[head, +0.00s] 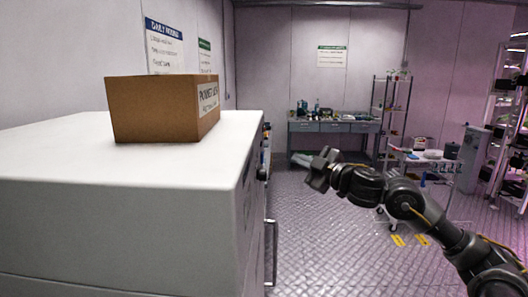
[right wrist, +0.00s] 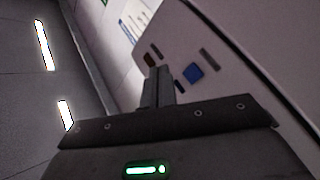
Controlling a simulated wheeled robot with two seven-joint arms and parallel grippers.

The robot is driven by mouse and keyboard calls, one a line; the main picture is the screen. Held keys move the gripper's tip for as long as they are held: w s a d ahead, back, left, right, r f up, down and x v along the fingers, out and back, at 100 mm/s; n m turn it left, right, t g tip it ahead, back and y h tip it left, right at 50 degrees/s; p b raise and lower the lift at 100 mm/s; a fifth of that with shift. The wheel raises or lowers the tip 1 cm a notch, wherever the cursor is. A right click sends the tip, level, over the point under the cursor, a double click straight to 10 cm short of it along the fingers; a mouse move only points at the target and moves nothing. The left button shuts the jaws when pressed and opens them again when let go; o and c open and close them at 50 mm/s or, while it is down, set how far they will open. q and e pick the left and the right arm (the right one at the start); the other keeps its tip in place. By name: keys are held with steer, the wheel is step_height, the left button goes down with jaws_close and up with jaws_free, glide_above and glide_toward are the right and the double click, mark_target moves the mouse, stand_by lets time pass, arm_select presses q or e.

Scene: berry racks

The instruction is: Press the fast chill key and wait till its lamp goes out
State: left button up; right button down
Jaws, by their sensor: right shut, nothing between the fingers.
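A large white cabinet (head: 110,215) fills the left of the head view. Its front face is turned away to the right, with small dark parts along the upper edge that are too oblique to read. The right wrist view shows a pale panel (right wrist: 235,62) with a blue square (right wrist: 193,73), a grey bar (right wrist: 209,60) and small dark patches. I cannot tell which is the fast chill key, nor see a lit lamp. My right gripper (head: 320,170) is shut and empty, right of the cabinet front. Its fingers (right wrist: 158,80) point towards the panel, apparently apart from it. My left gripper is out of view.
A cardboard box (head: 155,110) stands on the cabinet top. A vertical handle (head: 271,250) sticks out from the cabinet front. A workbench (head: 335,126) stands at the back, with a white cart (head: 425,160) and shelving (head: 391,95) to the right. The middle floor is clear.

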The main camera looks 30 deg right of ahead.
mark_target(262, 157)
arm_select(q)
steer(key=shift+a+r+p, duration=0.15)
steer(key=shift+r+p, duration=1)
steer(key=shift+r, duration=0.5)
arm_select(e)
steer(key=w+a, duration=0.3)
steer(key=a, duration=0.2)
steer(key=shift+w, duration=0.4)
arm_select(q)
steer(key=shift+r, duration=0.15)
arm_select(e)
steer(key=shift+a+r, duration=0.1)
steer(key=shift+a, duration=0.05)
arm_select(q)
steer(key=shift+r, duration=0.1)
arm_select(e)
steer(key=shift+w+a, duration=0.25)
arm_select(q)
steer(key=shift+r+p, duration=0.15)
steer(key=shift+p, duration=0.2)
arm_select(e)
steer(key=shift+w+a, duration=0.25)
steer(key=shift+a, duration=0.05)
stand_by(0.3)
steer(key=shift+d, duration=0.1)
steer(key=shift+s+d, duration=0.55)
stand_by(0.4)
